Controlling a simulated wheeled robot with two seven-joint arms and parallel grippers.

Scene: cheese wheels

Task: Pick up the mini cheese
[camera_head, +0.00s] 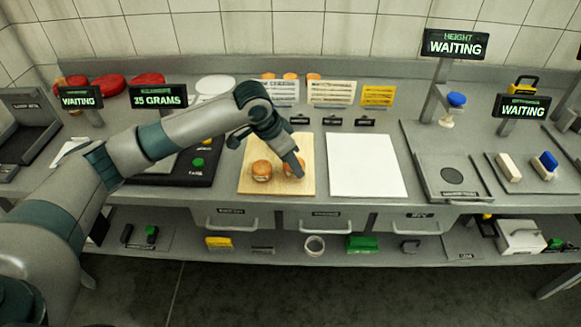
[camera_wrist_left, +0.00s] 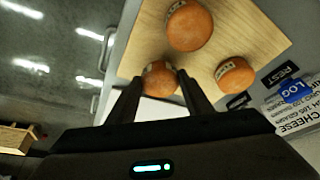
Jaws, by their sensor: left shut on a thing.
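Small round orange mini cheeses with pale labels are on a light wooden board (camera_head: 248,150). In the head view, one mini cheese (camera_head: 261,171) sits at the left front of the board. My left gripper (camera_head: 298,171) is at the board's right front, partly covering another mini cheese (camera_head: 289,170). In the left wrist view, the fingers of my left gripper (camera_wrist_left: 161,84) are shut on this mini cheese (camera_wrist_left: 159,74). Two others, a larger-looking one (camera_wrist_left: 190,26) and one at the right (camera_wrist_left: 235,75), stand apart from the fingers. I cannot tell whether the held cheese touches the board.
A white sheet (camera_head: 367,165) lies right of the board. A black scale (camera_head: 168,170) with a "35 GRAMS" display (camera_head: 158,96) is to the left. Small cards (camera_head: 331,94) stand behind the board. A height gauge (camera_head: 450,110) and test station (camera_head: 450,177) are further right.

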